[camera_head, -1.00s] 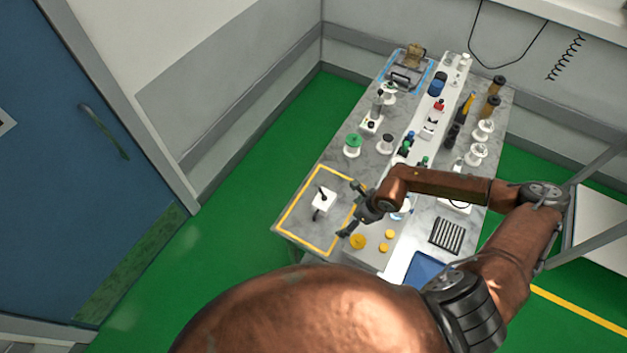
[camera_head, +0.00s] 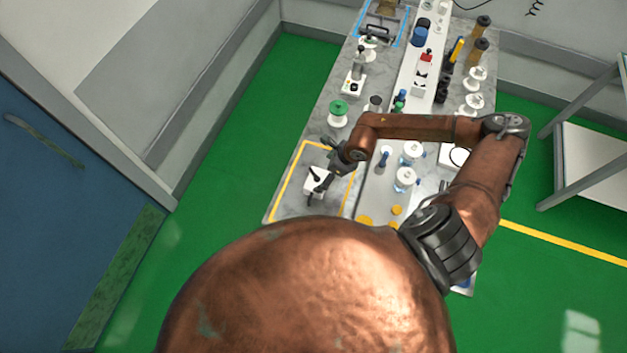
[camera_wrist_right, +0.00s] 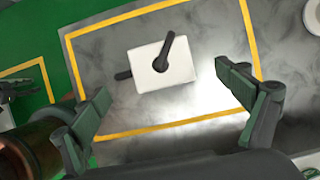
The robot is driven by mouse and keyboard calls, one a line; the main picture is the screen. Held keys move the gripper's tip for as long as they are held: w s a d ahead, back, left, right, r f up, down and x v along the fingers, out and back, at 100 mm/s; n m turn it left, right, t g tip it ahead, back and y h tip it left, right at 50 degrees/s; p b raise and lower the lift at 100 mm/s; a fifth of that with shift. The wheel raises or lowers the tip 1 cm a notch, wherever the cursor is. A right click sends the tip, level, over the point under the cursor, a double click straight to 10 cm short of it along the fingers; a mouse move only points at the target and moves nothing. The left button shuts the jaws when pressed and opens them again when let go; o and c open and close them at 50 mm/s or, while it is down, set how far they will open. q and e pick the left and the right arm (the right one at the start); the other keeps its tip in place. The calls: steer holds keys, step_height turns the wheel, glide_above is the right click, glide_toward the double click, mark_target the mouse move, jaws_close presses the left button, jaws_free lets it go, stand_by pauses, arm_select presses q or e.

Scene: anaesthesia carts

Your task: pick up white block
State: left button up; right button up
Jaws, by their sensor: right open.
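The white block (camera_head: 317,180) lies on the grey table inside a yellow taped rectangle, with a black lever on its top and a black stub at one side. In the right wrist view the white block (camera_wrist_right: 176,72) sits ahead of and between the open fingers, not touched by them. My right gripper (camera_head: 325,165) is at the block's upper right in the head view, partly overlapping it. The right gripper also shows in the wrist view (camera_wrist_right: 168,100), its two fingers wide apart and empty.
A green-topped spool (camera_head: 338,108) and a white device (camera_head: 354,84) stand farther back on the table. White spools (camera_head: 405,178) and yellow discs (camera_head: 365,221) are to the right of the taped area. A blue door (camera_head: 40,200) is at the left. Green floor surrounds the table.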

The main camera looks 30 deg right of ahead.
mark_target(318, 177)
steer(key=shift+w+a+f, duration=0.1)
steer(key=shift+w+f, duration=0.05)
steer(key=shift+f, duration=0.3)
steer(key=shift+a+f+p, duration=0.1)
steer(key=shift+f+p, duration=0.2)
steer(key=p+x, duration=0.1)
steer(key=x, duration=0.2)
steer(key=shift+w+a+r, duration=0.1)
steer(key=shift+r, duration=0.05)
steer(key=shift+p+x, duration=0.5)
steer(key=shift+x, duration=0.75)
steer(key=shift+f, duration=0.2)
steer(key=shift+c, duration=0.2)
steer(key=c, duration=0.5)
arm_select(q)
steer(key=shift+s+r, duration=0.35)
steer(key=shift+r, duration=0.25)
steer(key=shift+s+r, duration=0.3)
steer(key=shift+r, duration=0.3)
arm_select(e)
steer(key=shift+d+f, duration=0.15)
steer(key=shift+d, duration=0.05)
steer(key=c, duration=0.8)
steer(key=shift+o, duration=0.2)
